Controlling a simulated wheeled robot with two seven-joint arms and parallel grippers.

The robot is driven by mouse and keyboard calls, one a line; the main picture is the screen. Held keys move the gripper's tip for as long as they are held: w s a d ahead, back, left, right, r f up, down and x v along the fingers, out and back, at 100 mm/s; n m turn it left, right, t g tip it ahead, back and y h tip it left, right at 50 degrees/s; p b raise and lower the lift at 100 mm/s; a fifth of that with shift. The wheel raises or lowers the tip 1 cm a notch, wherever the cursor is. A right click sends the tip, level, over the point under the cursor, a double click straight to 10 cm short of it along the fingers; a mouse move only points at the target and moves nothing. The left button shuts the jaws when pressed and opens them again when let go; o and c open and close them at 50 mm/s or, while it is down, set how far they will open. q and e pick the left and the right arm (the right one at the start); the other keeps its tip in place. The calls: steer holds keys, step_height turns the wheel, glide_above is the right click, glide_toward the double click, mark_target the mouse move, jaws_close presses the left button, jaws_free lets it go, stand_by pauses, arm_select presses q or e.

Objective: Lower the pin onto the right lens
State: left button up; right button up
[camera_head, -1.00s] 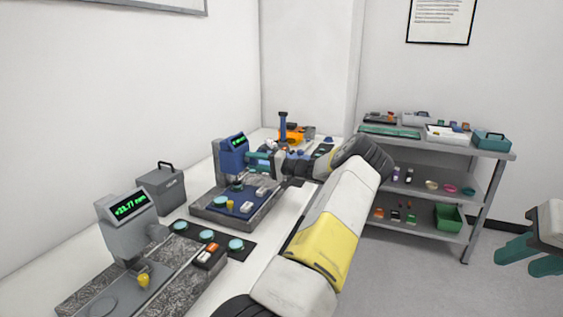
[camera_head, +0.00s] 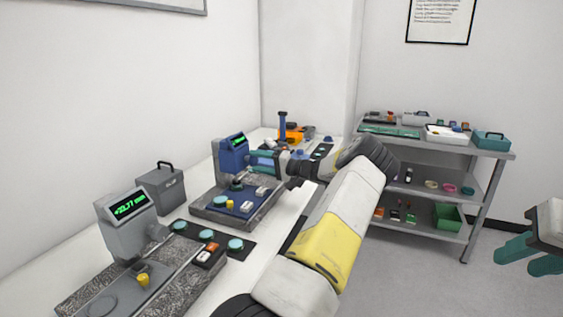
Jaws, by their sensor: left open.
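A blue gauge (camera_head: 234,157) with a green readout stands on a grey stone base with a dark blue plate (camera_head: 245,205). The pin is too small to make out, and I cannot tell which lens is the right one. My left gripper (camera_head: 265,161), with teal fingers, is open just right of the gauge head, above the plate. I cannot tell whether it touches the gauge. My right gripper (camera_head: 527,257) is open and empty at the far right, away from the bench.
A grey gauge (camera_head: 125,220) on a granite base stands nearer, beside a dark mat (camera_head: 181,237) with several teal discs. A grey case (camera_head: 161,187) stands by the wall. An orange device (camera_head: 291,136) is farther back. A loaded shelf cart (camera_head: 440,146) stands right.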

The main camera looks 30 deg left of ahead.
arm_select(q)
steer(key=d, duration=0.6)
steer(key=shift+w, duration=0.35)
steer(key=s+d+n+h, duration=0.1)
steer(key=s+d+h, duration=0.4)
steer(key=s+h, duration=0.6)
steer(key=s+d+r+m+t+h, duration=0.2)
steer(key=s+d+r+h, duration=0.1)
steer(key=s+d, duration=0.5)
steer(key=s+d+r+m+t+h, duration=0.2)
steer(key=s+d+r, duration=0.3)
steer(key=s+d, duration=0.3)
steer(key=s+d+r+m+t+h, duration=0.1)
steer(key=s+d+r+t+h, duration=0.3)
steer(key=s+d, duration=0.4)
steer(key=d+r, duration=0.1)
steer(key=d, duration=0.5)
steer(key=shift+m, duration=0.4)
